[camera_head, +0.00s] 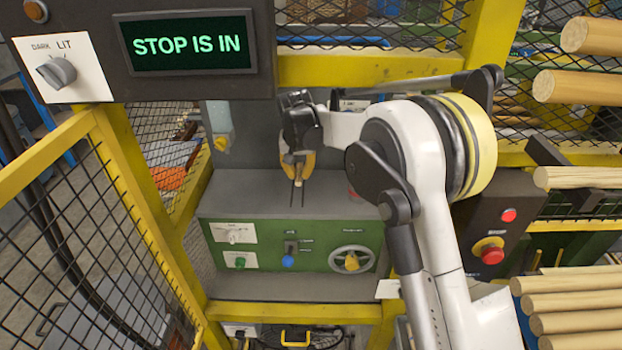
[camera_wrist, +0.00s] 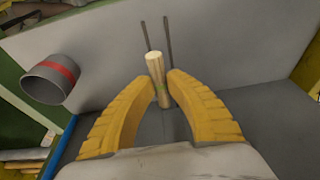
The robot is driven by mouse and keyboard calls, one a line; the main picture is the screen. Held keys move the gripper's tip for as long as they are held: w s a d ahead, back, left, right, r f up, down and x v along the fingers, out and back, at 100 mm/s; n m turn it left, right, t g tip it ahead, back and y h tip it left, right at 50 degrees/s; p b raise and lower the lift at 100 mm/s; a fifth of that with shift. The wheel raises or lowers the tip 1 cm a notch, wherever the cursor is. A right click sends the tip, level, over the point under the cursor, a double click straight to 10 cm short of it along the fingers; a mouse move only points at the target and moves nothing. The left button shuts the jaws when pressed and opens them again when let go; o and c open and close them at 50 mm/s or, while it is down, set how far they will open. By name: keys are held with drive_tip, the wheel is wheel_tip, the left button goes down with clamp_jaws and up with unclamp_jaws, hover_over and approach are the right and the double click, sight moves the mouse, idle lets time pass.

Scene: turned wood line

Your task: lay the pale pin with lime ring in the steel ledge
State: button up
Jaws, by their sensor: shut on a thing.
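My gripper (camera_head: 297,163) is shut on the pale pin (camera_head: 298,176), above the grey top of the green machine. In the wrist view my yellow fingers (camera_wrist: 157,84) close around the pin (camera_wrist: 156,66), and its pale end sticks out beyond them. A lime ring shows faintly on the pin between the fingertips. Two thin dark rails or slots (camera_head: 298,196) are just beyond the pin's end; they also show in the wrist view (camera_wrist: 168,38). The grey steel ledge (camera_head: 235,195) is the surface around them. I cannot tell whether the pin touches it.
The green control panel (camera_head: 320,245) has a handwheel and knobs. A yellow mesh fence (camera_head: 80,200) stands at left. A red stop button (camera_head: 492,250) and stacked wooden rods (camera_head: 575,302) are at right. A grey cup-like part with a red band (camera_wrist: 52,78) is left of my fingers.

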sight(298, 191)
drive_tip(key=shift+s+a+b+x, duration=0.1)
drive_tip(key=shift+s+b+x, duration=0.1)
drive_tip(key=shift+b+x, duration=0.6)
drive_tip(key=shift+s+a+b+x, duration=0.15)
drive_tip(key=shift+b+x, duration=0.25)
drive_tip(key=shift+x, duration=0.7)
drive_tip(key=shift+s+a+b+x, duration=0.1)
drive_tip(key=shift+s+b+x, duration=0.1)
drive_tip(key=shift+b+x, duration=0.6)
drive_tip(key=shift+f, duration=0.25)
drive_tip(key=o, duration=0.9)
drive_tip(key=shift+c, duration=0.2)
drive_tip(key=shift+r+p, duration=1.95)
drive_tip(key=shift+r, duration=1.15)
